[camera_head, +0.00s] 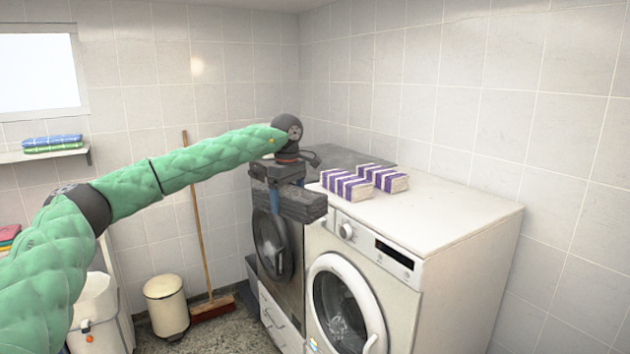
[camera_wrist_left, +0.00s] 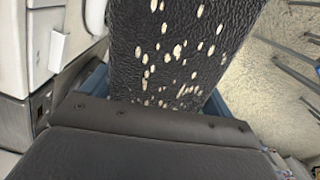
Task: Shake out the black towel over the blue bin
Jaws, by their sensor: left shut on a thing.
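The black towel (camera_head: 303,206) is a folded dark grey bundle in the head view, held in the air in front of the dark machine. My left gripper (camera_head: 282,203) points down and is shut on it. In the left wrist view the towel (camera_wrist_left: 165,55) hangs beyond the gripper, with many pale specks on its dark textured face. Blue finger parts (camera_wrist_left: 95,88) show beside it. I cannot make out the blue bin in either view. My right gripper is not in view.
A white washing machine (camera_head: 455,240) stands at right with two purple-striped packs (camera_head: 345,185) on top. A dark-fronted machine (camera_head: 268,243) is left of it. A broom (camera_head: 198,225), a cream pedal bin (camera_head: 166,305) and a shelf with folded towels (camera_head: 52,144) are at left.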

